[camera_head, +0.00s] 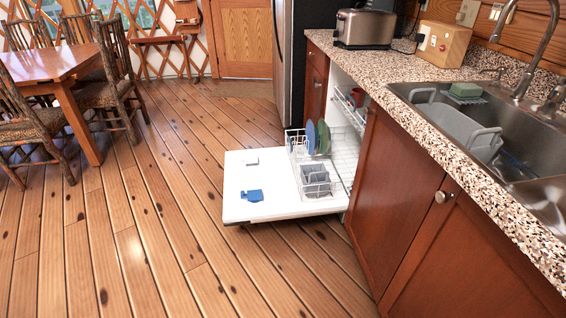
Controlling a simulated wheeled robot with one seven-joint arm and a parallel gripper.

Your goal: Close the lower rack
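The lower rack (297,144) of the dishwasher is pulled out over the open door. It is a wire rack holding a blue plate and a green plate (323,137) upright, and a grey cutlery basket (315,179) at its near end. The white dishwasher door (262,207) is folded down flat above the floor, with a blue piece and a small grey piece on its inner face. The upper rack (350,104) is inside the dishwasher, with a red item in it. My gripper is not in this view.
A wooden cabinet (388,190) and speckled counter (440,120) with a sink run along the right. A toaster (365,28) stands on the counter. A refrigerator (296,50) is beyond the dishwasher. A table (48,66) and chairs are at left. The wooden floor between is clear.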

